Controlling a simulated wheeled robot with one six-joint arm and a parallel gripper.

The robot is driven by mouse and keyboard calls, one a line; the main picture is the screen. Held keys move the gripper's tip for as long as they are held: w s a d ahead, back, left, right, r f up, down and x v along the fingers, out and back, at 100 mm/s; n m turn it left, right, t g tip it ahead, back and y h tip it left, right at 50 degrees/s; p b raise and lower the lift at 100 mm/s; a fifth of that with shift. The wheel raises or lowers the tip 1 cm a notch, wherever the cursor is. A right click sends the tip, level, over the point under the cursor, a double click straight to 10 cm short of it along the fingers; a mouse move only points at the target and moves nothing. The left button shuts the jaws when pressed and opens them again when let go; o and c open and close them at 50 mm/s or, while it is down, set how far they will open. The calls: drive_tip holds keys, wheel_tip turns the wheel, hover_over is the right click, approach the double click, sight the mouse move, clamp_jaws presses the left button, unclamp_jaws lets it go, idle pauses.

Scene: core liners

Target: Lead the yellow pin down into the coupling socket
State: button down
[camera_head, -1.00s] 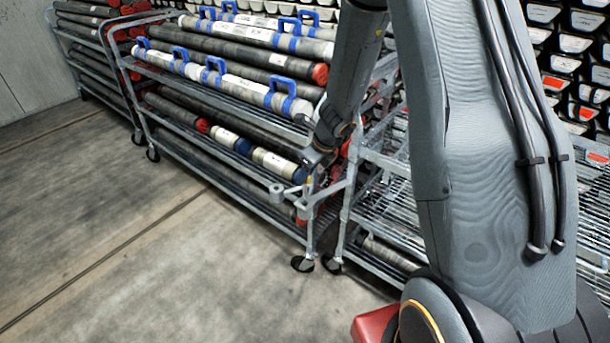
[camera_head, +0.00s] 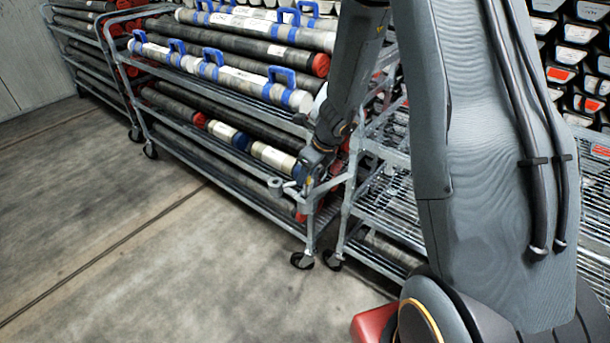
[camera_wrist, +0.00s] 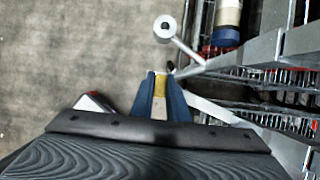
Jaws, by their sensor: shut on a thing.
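In the head view the socket (camera_head: 275,183) is at the cart's corner, left of my gripper (camera_head: 301,180). The pin's lower end is hidden.
A wire-shelf cart (camera_head: 225,125) with core tubes stands left of my arm. A second wire cart (camera_head: 385,215) is close on its right. Metal rails (camera_wrist: 265,50) lie near the fingers' right side. The concrete floor (camera_head: 130,245) at left is clear.

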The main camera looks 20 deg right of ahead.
sight(305, 184)
drive_tip(key=shift+f+b, duration=1.5)
drive_tip(key=shift+b, duration=0.05)
drive_tip(key=shift+f+b, duration=0.3)
drive_tip(key=shift+b, duration=0.1)
drive_tip(key=c, duration=1.6)
unclamp_jaws()
drive_tip(key=shift+c, duration=0.2)
drive_tip(key=shift+r, duration=0.1)
drive_tip(key=p+v, duration=0.2)
drive_tip(key=v, duration=0.5)
drive_tip(key=shift+s+r, duration=0.1)
drive_tip(key=shift+r, duration=0.2)
